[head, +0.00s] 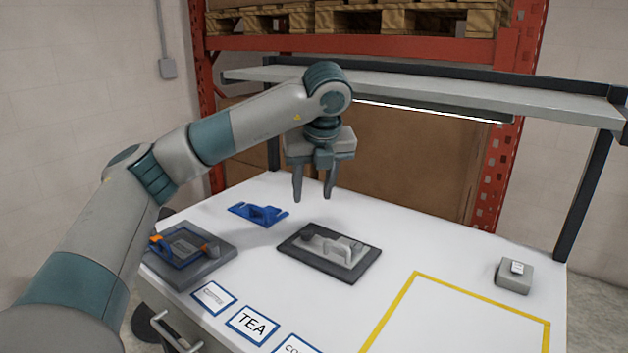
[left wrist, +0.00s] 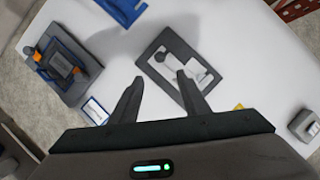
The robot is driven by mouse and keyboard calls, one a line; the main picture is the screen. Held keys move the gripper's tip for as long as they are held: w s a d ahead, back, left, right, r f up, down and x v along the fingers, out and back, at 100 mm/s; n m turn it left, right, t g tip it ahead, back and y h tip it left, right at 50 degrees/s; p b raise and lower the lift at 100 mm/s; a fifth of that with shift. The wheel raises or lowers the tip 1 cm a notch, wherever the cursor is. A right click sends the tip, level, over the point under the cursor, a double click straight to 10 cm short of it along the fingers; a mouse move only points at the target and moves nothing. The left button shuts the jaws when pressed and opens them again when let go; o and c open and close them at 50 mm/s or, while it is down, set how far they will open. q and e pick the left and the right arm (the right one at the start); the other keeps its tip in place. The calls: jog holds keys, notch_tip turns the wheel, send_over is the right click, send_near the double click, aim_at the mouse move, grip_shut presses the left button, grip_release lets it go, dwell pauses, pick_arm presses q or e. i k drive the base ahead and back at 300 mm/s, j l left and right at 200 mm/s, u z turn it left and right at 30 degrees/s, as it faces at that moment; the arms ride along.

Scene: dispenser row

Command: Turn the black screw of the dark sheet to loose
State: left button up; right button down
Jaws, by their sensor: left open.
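The dark sheet (head: 294,262) lies flat in the middle of the white table. The black screw (head: 307,232) sits at its left end, beside a light grey bracket with a handle (head: 337,247). My left gripper (head: 313,198) is open and empty, pointing down above and behind the sheet. In the left wrist view the fingers (left wrist: 157,95) are spread, with the dark sheet (left wrist: 203,103) beyond them. The right finger overlaps part of the sheet. The screw (left wrist: 160,54) shows there as a small dark shape; its turn position is too small to tell. My right gripper is out of view.
A blue bracket (head: 258,213) lies behind left of the sheet. A grey block with a blue frame and orange parts (head: 205,266) is at the left, partly behind my arm. Label cards (head: 252,323) and a yellow outline (head: 405,290) mark the front. A grey box (head: 514,277) stands right. A shelf (head: 430,92) spans the back.

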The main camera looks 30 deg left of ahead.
aim_at(306, 234)
jog(key=i+l+u, duration=0.15)
jog(key=l, duration=0.4)
jog(key=l+u, duration=0.1)
jog(key=l, duration=0.4)
jog(key=i+l+u, duration=0.15)
jog(key=l, duration=0.45)
jog(key=k+j, duration=0.05)
